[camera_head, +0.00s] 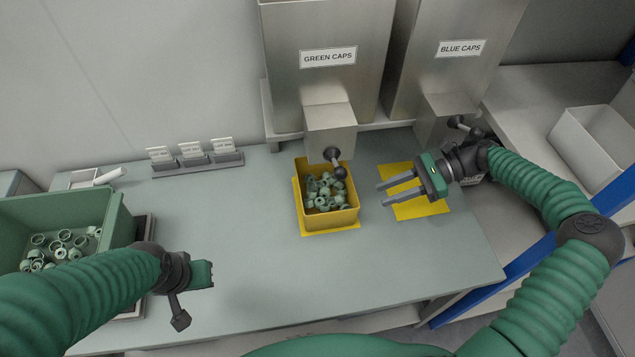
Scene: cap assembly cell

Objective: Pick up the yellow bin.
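The yellow bin (331,219) stands on the worktable below the green caps dispenser, on a yellow mat, and holds several green caps (322,193). My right gripper (381,194) is to the right of the bin, above a second yellow mat. Its two fingers are apart, point left toward the bin, and hold nothing. My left gripper (185,300) is at the lower left, well apart from the yellow bin. Its fingers are mostly hidden or seen end-on, so its opening does not show clearly.
The green caps dispenser (329,80) has a dark knob (333,155) overhanging the bin. The blue caps dispenser (447,75) stands to its right. A green bin (60,215) of caps is at left. The second yellow mat (428,208) is bare. The table's middle front (270,270) is clear.

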